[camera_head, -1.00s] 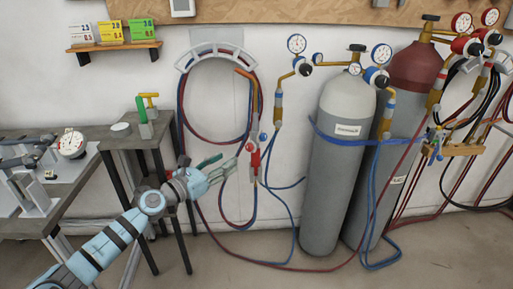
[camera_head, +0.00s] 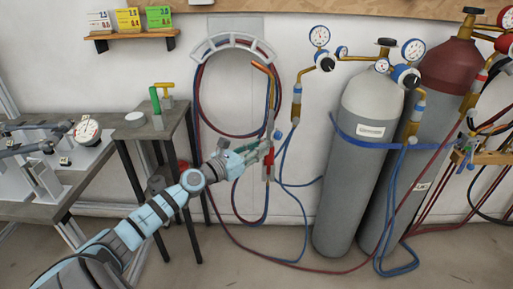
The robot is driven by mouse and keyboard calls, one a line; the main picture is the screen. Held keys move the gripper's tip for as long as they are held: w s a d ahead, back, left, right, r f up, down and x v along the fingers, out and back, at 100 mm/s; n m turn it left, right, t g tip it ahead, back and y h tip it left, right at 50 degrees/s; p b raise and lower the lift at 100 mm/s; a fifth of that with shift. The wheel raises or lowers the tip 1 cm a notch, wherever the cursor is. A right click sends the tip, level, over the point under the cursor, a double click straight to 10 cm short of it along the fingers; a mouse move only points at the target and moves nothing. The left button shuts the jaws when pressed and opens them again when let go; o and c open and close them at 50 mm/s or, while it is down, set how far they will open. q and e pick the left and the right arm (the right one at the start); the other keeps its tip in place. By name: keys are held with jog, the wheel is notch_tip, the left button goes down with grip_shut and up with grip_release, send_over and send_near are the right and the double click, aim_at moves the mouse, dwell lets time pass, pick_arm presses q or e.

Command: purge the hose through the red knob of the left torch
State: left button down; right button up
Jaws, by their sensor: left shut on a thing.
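The left torch (camera_head: 273,110) hangs upright against the wall, in front of the looped red and blue hoses. Its orange tip (camera_head: 264,74) bends to the upper left. A blue knob (camera_head: 277,135) sits on its right, and a red part (camera_head: 268,160) shows on its lower body. My left gripper (camera_head: 258,150) reaches in from the left and is shut at the torch's lower body, at the red knob. My right gripper is not in view.
A curved white hose rack (camera_head: 232,46) is on the wall. A grey cylinder (camera_head: 358,190) and a maroon-topped cylinder (camera_head: 447,70) stand to the right. A workbench (camera_head: 150,124) is at the left. Hoses trail over the floor.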

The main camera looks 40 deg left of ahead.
pick_arm(q)
jog(key=shift+n, duration=0.4)
jog(key=shift+a+f+n+p, duration=0.1)
jog(key=shift+n+p, duration=1.3)
jog(key=shift+n, duration=1.85)
jog(key=shift+a+f+n+p, duration=0.1)
jog(key=shift+n+p, duration=1.3)
jog(key=shift+n, duration=1.85)
jog(key=c, duration=1.4)
grip_release()
jog(key=shift+s, duration=0.1)
jog(key=s, duration=0.7)
jog(key=shift+s+a, duration=0.15)
jog(key=shift+a, duration=0.3)
